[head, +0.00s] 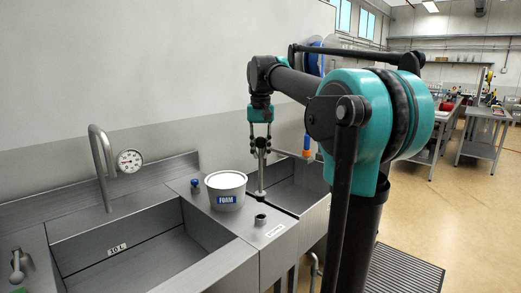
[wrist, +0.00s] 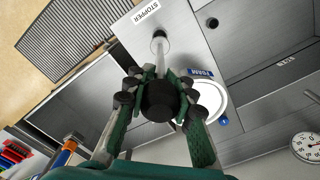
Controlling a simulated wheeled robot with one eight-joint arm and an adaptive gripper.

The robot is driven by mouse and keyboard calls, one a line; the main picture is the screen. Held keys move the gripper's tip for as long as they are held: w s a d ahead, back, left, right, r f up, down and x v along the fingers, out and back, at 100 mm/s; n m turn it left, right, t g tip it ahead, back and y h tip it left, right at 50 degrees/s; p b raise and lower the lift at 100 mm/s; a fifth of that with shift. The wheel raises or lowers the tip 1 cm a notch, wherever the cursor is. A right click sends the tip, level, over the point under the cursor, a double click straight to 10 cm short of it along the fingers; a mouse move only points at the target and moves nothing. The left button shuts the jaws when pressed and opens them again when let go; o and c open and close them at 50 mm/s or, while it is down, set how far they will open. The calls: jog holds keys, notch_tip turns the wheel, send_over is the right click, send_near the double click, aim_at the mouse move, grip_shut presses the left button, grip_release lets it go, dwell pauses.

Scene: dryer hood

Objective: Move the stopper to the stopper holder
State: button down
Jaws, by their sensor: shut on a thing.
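The stopper (head: 261,178) is a pale upright rod, with a dark foot showing low over the steel ledge between the two basins. My gripper (head: 260,144) is shut on its upper end and points down. In the wrist view my gripper (wrist: 160,97) closes around a dark round knob, and the rod (wrist: 159,62) runs away from it. The stopper holder (head: 260,219) is a short dark-rimmed cup near the ledge's front, beside a STOPPER label (wrist: 145,14). The foot appears behind the cup in the head view; I cannot tell whether it touches the ledge.
A white FOAM tub (head: 227,190) stands on the ledge left of the stopper. A blue knob (head: 195,183) is behind it. The left basin (head: 140,245) has a tap (head: 100,165) and a gauge (head: 130,161). Another basin (head: 300,183) lies right of the ledge.

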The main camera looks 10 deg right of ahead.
send_over(261, 193)
jog(key=shift+w+f, duration=0.15)
jog(key=shift+f, duration=1.15)
jog(key=shift+w+f, duration=0.1)
jog(key=shift+f, duration=2.95)
jog(key=c, duration=1.2)
grip_release()
notch_tip(261, 193, up, 12)
